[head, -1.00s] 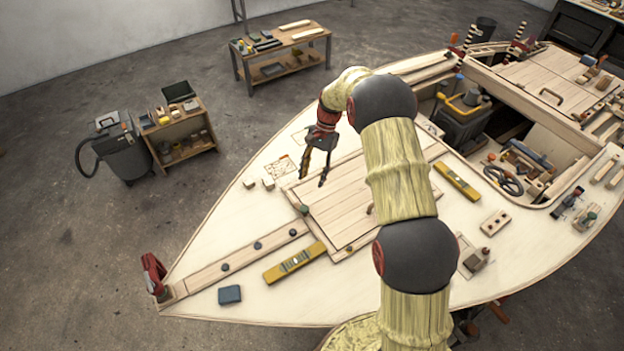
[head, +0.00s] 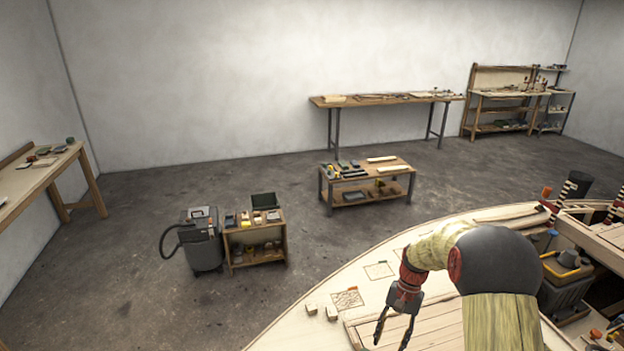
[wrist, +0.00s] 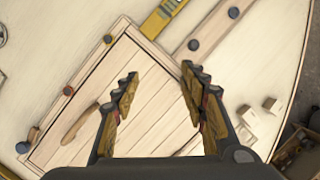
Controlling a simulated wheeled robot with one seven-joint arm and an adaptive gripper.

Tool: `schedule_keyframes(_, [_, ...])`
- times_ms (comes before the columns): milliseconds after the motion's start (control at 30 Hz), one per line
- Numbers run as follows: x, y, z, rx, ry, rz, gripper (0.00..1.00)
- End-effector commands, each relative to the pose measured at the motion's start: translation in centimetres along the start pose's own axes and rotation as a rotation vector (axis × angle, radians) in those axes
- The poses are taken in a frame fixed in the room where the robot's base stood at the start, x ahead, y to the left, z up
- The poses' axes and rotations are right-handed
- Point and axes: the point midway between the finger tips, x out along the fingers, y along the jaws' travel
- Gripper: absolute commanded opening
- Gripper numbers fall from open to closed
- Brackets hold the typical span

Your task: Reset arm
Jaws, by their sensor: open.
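My arm reaches in from the lower right of the head view, with a black joint and a pale yellow link sleeve. My gripper (head: 394,331) hangs pointing down over the pale plywood deck. Its two fingers are apart and nothing is between them. In the wrist view, my gripper (wrist: 160,92) shows its yellow-and-black fingers spread over a planked hatch panel (wrist: 150,85). The fingers appear above the panel, not touching it. A wooden handle (wrist: 80,124) lies on the panel, left of the fingers.
Small wooden blocks (wrist: 262,112) sit on the deck right of my gripper. A yellow level (wrist: 160,18) lies at the top of the wrist view. A shop vacuum (head: 203,240), a small shelf cart (head: 255,240) and a low workbench (head: 366,182) stand on the open floor beyond the hull.

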Motion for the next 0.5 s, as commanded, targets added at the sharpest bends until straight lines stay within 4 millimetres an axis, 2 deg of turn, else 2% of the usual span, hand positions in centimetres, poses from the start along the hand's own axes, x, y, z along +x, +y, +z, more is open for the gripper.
schedule_keyframes(300, [-5.7,2.7,8.6,-0.207,0.144,0.033,0.43])
schedule_keyframes(500, [-8.4,4.5,14.3,-0.321,0.253,0.050,0.43])
